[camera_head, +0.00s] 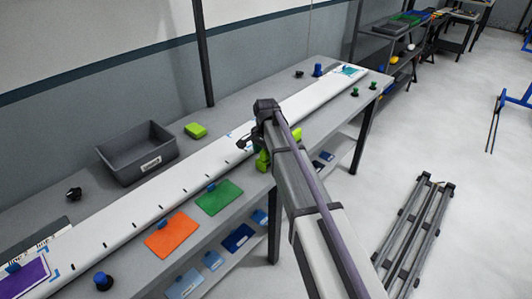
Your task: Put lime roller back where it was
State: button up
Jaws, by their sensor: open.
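Lime-green parts (263,160) show on both sides of my arm near the table's front edge. They look like the lime roller, but my arm hides the middle. My gripper (249,141) is dark and small in view, over the long white board, just up and left of the lime parts. It is open, and its fingers are partly hidden by the wrist. I cannot tell whether it touches the lime parts. A separate lime-green block (195,130) lies on the table behind the board, to the left of my gripper.
The long white board (130,217) runs along the table. A grey bin (138,155) stands behind it. An orange sheet (172,235) and a green sheet (219,197) lie in front. Blue-topped knobs (103,281) and green ones (373,86) stand near the edges.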

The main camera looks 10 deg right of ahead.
notch_tip(320, 180, up, 13)
jog(key=p, duration=1.2)
jog(key=s+n, duration=1)
jog(key=s, duration=1.7)
jog(key=shift+s+d+f+n+b, duration=0.15)
jog(key=shift+d+f+n+b, duration=0.05)
jog(key=shift+f+n+b, duration=0.2)
